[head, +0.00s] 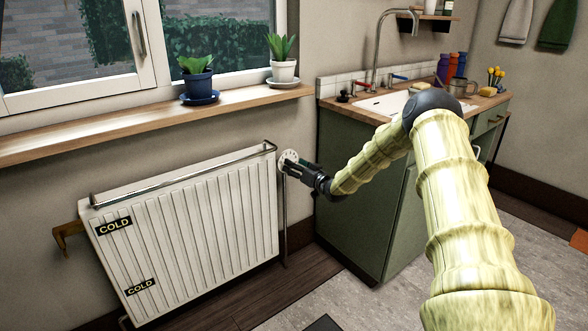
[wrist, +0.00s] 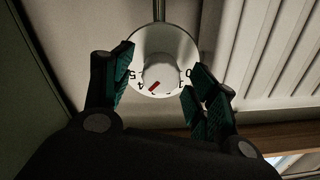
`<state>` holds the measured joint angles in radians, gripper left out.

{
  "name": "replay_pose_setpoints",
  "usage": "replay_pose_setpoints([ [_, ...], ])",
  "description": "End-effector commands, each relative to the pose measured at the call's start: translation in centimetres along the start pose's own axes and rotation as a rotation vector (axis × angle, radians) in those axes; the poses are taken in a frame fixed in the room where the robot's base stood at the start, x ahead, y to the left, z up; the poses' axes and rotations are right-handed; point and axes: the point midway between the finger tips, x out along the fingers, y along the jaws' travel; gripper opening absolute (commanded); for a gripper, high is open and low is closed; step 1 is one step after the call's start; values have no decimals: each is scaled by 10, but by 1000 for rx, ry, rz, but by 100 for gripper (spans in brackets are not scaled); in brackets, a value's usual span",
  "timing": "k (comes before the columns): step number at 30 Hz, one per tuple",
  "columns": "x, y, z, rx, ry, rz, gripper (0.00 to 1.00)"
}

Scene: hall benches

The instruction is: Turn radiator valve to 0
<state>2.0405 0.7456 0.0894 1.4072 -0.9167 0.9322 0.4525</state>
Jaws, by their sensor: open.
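The radiator valve (head: 289,157) is a white dial at the right end of the white radiator (head: 190,235). In the wrist view the valve (wrist: 162,58) shows a round knob and a numbered ring. I read 5 and 4 on its left and 1 and 0 on its right; the digits between are hard to read. A red mark on the knob points down-left, near the 4 and away from the 0. My gripper (head: 298,168) is at the valve. In the wrist view its fingers (wrist: 158,78) stand open on both sides of the dial; whether they touch it is unclear.
A wooden sill (head: 140,118) with a blue pot (head: 198,85) and a white pot (head: 283,71) runs above the radiator. A green sink cabinet (head: 355,200) stands close to the valve's right. A metal rail (head: 180,177) runs along the radiator's top. Floor in front is mostly clear.

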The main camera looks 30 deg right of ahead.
Motion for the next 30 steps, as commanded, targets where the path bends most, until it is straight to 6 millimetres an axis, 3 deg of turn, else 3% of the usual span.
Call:
replay_pose_setpoints([
  [13,10,0,0,0,0,0,58],
  [14,10,0,0,0,0,0,56],
  [21,10,0,0,0,0,1,13],
  [30,9,1,0,-21,-1,1,12],
])
